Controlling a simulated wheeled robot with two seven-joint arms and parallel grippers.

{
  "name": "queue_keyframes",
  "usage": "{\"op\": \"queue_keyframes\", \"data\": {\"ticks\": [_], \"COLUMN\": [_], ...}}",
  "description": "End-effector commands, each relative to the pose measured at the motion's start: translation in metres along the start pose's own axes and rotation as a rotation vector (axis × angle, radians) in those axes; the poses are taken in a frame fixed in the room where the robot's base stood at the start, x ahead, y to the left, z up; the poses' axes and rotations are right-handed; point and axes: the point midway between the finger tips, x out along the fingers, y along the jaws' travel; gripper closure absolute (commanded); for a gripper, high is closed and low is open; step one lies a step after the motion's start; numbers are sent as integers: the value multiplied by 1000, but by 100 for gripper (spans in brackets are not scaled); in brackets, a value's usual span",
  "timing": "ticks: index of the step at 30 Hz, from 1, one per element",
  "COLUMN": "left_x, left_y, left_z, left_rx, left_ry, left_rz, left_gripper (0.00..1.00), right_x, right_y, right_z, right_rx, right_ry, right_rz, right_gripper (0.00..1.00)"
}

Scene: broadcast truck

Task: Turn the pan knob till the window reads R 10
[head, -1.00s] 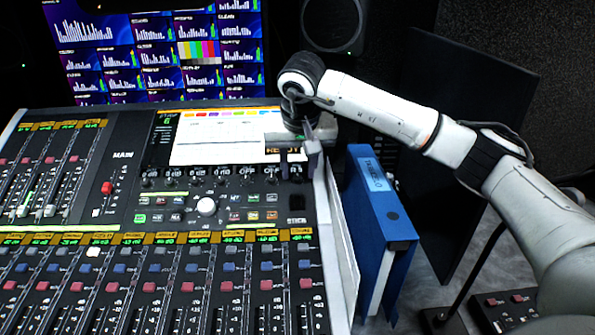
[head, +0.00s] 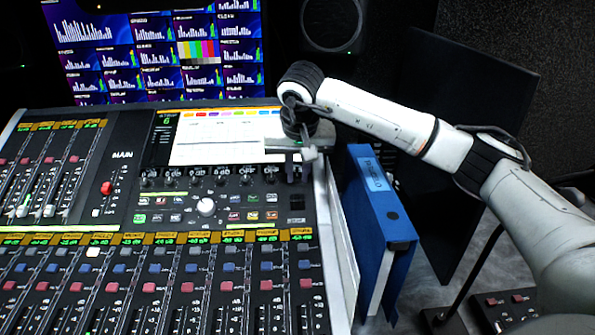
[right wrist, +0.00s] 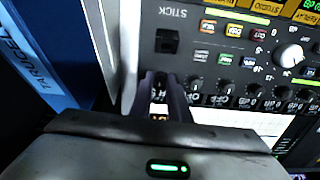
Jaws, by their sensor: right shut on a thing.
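My right gripper (head: 297,172) reaches down onto the right end of the row of small black knobs on the mixing console (head: 120,215). In the right wrist view its two dark fingers (right wrist: 164,88) are closed around the end knob (right wrist: 160,82), the one nearest the STICK control. The fingers cover most of this knob. A bit of amber lettering (right wrist: 160,117) shows between the fingers, but it is too covered to read. I cannot make out R 10 anywhere. My left gripper is not in view.
A white round knob (head: 206,207) and small lit buttons lie left of the gripper. A blue binder (head: 385,215) stands close beside the console's right edge. A monitor wall (head: 150,50) and a speaker (head: 332,22) are behind.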

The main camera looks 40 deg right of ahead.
Motion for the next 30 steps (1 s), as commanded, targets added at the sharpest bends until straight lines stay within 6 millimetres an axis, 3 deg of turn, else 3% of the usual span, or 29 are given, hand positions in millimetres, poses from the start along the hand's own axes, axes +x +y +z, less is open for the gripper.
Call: {"op": "queue_keyframes", "data": {"ticks": [18,30], "left_x": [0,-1], "left_y": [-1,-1], "left_z": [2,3], "left_rx": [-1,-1], "left_ry": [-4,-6], "left_rz": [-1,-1], "left_gripper": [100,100], "right_x": [0,-1], "right_y": [0,0], "right_z": [-1,-1], "right_rx": [379,489], "right_ry": [1,2], "right_rz": [-4,-5], "right_gripper": [100,100]}}
